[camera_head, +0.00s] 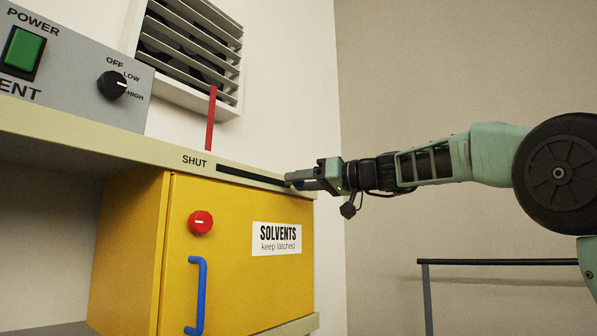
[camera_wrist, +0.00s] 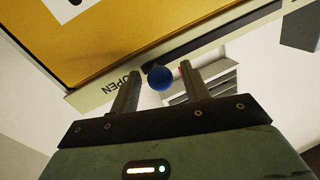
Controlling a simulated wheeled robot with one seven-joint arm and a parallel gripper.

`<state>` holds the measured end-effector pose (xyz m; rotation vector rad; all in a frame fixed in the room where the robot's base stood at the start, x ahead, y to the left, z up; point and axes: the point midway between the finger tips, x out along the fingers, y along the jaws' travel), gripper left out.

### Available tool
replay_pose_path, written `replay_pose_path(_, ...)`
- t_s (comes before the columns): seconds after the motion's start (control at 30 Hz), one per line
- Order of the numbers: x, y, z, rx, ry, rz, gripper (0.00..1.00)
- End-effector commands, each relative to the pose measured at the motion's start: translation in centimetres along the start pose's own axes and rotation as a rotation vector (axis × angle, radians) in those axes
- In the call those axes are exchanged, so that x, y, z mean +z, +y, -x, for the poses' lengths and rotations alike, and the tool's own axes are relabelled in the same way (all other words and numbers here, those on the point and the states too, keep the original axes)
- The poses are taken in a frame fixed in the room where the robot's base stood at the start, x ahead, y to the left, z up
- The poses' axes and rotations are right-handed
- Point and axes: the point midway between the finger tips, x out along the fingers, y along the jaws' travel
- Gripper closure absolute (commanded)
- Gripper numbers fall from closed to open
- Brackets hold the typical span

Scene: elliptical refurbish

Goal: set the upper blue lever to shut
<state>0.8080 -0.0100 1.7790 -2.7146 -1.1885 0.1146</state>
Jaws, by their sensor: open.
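The upper blue lever shows as a round blue knob (camera_wrist: 160,78) in the wrist view, at the end of a dark slot beside the word OPEN (camera_wrist: 120,83). In the head view the slot (camera_head: 250,176) runs along the shelf edge, with SHUT (camera_head: 194,161) at its left end. There the knob is mostly hidden by my gripper (camera_head: 291,181), at the slot's right end. My gripper (camera_wrist: 159,74) is open, with one finger on each side of the knob in the wrist view. I cannot tell whether either finger touches it.
Below is a yellow solvents cabinet (camera_head: 237,287) with a red knob (camera_head: 201,222) and a blue handle (camera_head: 197,295). A red upright bar (camera_head: 211,118) stands before the louvred vent (camera_head: 190,45). A grey control panel (camera_head: 75,65) is at upper left. A dark rail (camera_head: 500,262) is at right.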

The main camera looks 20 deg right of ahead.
Motion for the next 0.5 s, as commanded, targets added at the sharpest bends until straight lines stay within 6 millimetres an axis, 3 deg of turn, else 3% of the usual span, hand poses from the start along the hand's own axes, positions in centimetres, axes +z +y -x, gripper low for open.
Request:
replay_pose_path(0.43, 0.06, 0.0, -1.05, 0.001, 0.0, 0.0, 0.54)
replay_pose_path(0.5, 0.05, 0.0, -1.04, 0.001, 0.0, 0.0, 0.73)
